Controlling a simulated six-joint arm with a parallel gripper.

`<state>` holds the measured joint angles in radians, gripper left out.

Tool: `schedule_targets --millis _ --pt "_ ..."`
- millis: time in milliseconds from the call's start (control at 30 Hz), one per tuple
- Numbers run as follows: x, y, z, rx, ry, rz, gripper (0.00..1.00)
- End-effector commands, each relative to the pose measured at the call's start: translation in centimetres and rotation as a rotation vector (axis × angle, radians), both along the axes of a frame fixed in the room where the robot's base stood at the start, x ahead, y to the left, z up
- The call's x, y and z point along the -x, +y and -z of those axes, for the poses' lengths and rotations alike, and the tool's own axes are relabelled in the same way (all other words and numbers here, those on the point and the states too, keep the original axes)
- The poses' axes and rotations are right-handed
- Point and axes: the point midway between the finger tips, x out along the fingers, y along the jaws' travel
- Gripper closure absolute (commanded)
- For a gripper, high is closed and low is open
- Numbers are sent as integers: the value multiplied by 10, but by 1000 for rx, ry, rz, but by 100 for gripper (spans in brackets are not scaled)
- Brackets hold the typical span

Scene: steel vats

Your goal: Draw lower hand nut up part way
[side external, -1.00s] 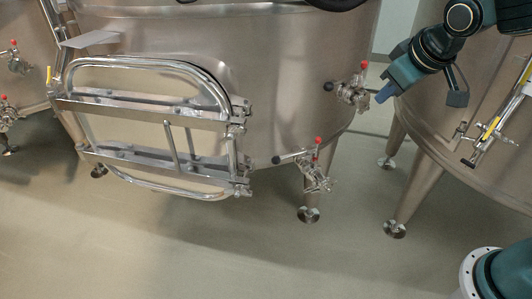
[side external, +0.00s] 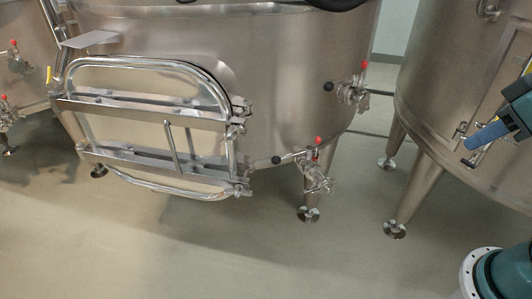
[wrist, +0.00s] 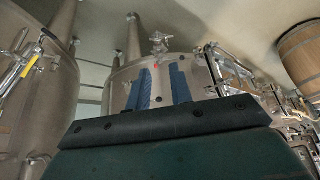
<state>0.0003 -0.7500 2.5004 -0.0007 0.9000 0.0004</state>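A steel vat's oval door (side external: 150,62) is at the left in the side view, crossed by two clamp bars. The lower bar (side external: 150,163) ends at the right in a lower fitting (side external: 241,187); I cannot make out the hand nut's thread or how far it is turned. An upper fitting (side external: 236,125) is above it. My gripper (side external: 470,143) is at the right edge, far from the door, in front of the right vat. In the wrist view its blue fingers (wrist: 161,88) stand apart with nothing between them.
Two valves with red-tipped handles, an upper one (side external: 355,92) and a lower one (side external: 316,175), stick out of the middle vat. The right vat (side external: 440,110) stands on legs. The floor (side external: 200,250) in front is clear. A wooden barrel (wrist: 299,50) shows in the wrist view.

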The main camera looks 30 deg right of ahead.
Motion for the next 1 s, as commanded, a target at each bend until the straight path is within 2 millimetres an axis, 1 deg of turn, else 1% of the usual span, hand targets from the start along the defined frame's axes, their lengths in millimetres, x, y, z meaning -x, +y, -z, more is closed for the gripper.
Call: schedule_targets --millis 33,67,100,167,333,467,567,767,1000 --pt "1 0 0 0 0 1 78" --pt "1 0 0 0 0 1 82" --pt "0 0 0 0 1 0 90" --pt "-1 0 0 0 1 -2 100" --pt "-10 3 -2 4 1 -24 100" --pt "-27 7 -4 9 1 -62 100" --pt "-45 13 -5 15 -1 -104 100" --pt "-90 28 -3 23 -7 -202 100" --pt "-143 50 8 27 -18 -317 100"
